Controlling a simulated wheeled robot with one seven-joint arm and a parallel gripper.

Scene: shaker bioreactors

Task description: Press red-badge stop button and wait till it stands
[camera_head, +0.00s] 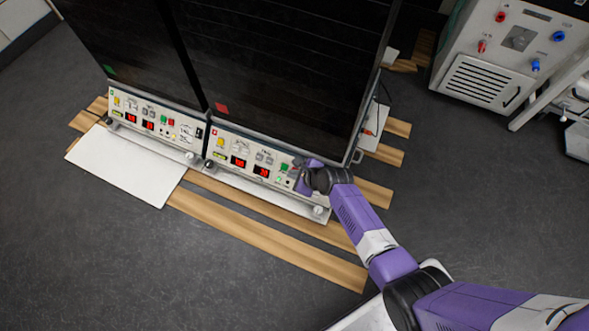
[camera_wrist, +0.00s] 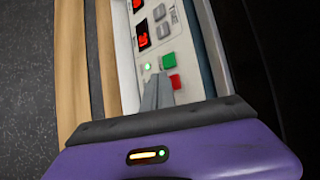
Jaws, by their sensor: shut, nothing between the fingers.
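The right shaker bioreactor (camera_head: 290,60) has a red badge (camera_head: 221,109) low on its dark front. Its panel (camera_head: 228,143) carries lit red displays (camera_head: 239,161); they also show in the wrist view (camera_wrist: 143,40). In the wrist view, a green button (camera_wrist: 168,61) and a red button (camera_wrist: 175,81) sit near a small lit green lamp (camera_wrist: 148,66). My gripper (camera_wrist: 158,82) is shut and empty, its tips at the panel just beside the red button. Whether they touch the panel I cannot tell. In the head view my gripper (camera_head: 299,165) hides the panel's right part.
The left bioreactor (camera_head: 130,40) has a green badge (camera_head: 110,70) and its own panel with lit red displays (camera_head: 148,125). Wooden slats (camera_head: 265,240) and a white board (camera_head: 125,165) lie in front. A white machine (camera_head: 487,83) stands at the right. Dark floor is clear in front.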

